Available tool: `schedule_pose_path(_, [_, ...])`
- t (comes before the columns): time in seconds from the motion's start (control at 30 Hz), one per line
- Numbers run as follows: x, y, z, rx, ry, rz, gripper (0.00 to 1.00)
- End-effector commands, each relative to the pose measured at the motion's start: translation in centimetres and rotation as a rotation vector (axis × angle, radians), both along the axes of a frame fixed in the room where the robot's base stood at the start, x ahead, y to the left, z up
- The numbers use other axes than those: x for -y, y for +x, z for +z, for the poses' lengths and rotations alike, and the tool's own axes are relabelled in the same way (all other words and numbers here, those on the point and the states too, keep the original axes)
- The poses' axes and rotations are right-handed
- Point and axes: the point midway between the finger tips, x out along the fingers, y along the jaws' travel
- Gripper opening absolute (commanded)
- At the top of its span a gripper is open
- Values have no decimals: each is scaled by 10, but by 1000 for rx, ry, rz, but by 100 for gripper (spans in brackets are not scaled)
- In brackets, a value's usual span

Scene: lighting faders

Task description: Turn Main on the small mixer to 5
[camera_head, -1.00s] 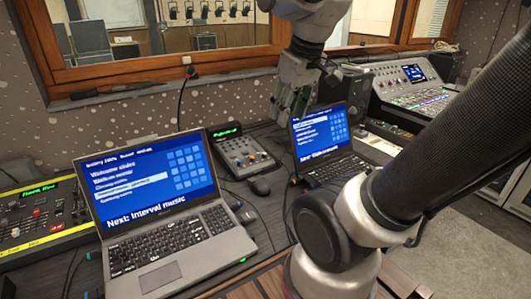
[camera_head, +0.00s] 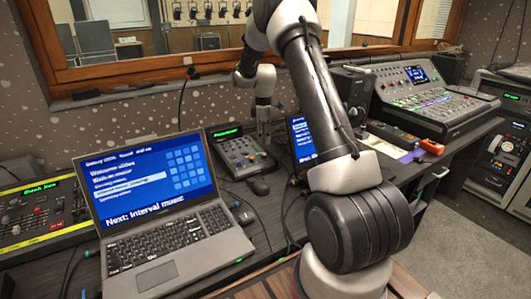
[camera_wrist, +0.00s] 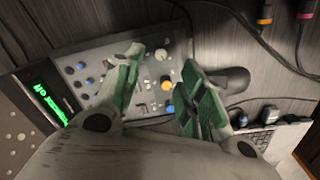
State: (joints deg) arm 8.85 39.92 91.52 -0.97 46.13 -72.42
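The small mixer (camera_head: 240,157) is a grey desk unit with knobs and a raised dark display with green text, behind the left laptop. My gripper (camera_head: 264,138) points down at its right side. In the wrist view the mixer's panel (camera_wrist: 85,92) fills the upper left, with blue, white and orange knobs. My gripper (camera_wrist: 162,60) is open there, its green-padded fingers apart.
A laptop (camera_head: 160,235) stands in front left; a second laptop (camera_head: 303,135) is partly hidden by my arm. A yellow-edged console (camera_head: 40,215) is left, a large console (camera_head: 430,100) right. Cables cross the desk.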

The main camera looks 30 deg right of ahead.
Motion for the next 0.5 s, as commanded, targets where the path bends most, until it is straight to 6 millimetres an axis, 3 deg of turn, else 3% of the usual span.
schedule_pose_path(0.5, [1, 3, -72, -2, 0, 2, 40])
